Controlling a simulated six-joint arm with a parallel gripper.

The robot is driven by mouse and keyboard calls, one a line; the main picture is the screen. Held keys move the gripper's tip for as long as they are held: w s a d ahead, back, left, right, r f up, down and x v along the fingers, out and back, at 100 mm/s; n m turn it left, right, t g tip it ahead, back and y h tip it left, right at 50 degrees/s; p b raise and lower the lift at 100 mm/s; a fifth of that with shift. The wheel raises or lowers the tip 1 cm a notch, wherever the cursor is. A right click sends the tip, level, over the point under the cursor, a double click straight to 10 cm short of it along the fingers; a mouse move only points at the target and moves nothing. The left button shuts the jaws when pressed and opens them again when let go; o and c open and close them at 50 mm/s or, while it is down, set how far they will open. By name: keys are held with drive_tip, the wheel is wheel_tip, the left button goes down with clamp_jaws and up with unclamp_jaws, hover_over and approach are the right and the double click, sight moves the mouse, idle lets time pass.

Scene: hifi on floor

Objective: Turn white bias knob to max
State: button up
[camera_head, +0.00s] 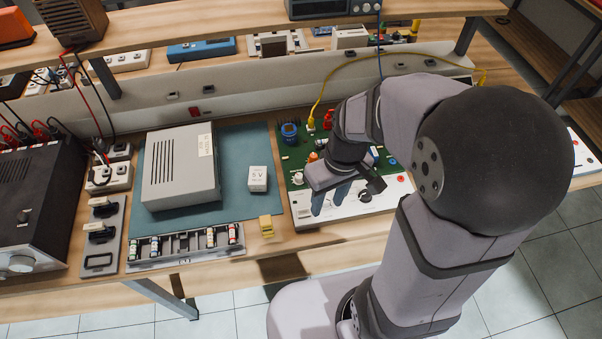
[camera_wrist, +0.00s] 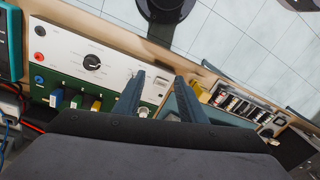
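The board has a green circuit area (camera_head: 293,160) and a white front panel (camera_head: 300,208). A small white knob (camera_head: 297,179) stands at the left of the green area. My gripper (camera_head: 331,198) is over the front panel, to the right of and nearer than this knob. In the wrist view my gripper (camera_wrist: 159,80) has two dark fingers apart with nothing held between them. A small whitish part (camera_wrist: 143,112), likely the same knob, shows low between the fingers, partly hidden. I cannot tell how the knob is turned.
A large black knob (camera_wrist: 92,62) sits on the front panel. A grey box (camera_head: 180,167) and a white 5 V block (camera_head: 258,179) lie on the blue mat to the left.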

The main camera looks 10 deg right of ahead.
sight(299, 175)
drive_tip(key=w+f+n+t+y+b, duration=0.1)
drive_tip(key=w+f+n+y+b, duration=0.1)
drive_tip(key=w+n, duration=0.8)
drive_tip(key=w+f+y, duration=0.1)
drive_tip(key=w+f, duration=0.1)
drive_tip(key=w, duration=0.3)
drive_tip(key=shift+a+t+b, duration=0.15)
drive_tip(key=shift+t+b, duration=0.15)
drive_tip(key=shift+p+x, duration=0.95)
drive_tip(key=shift+x, duration=2.65)
drive_tip(key=shift+c, duration=0.6)
clamp_jaws()
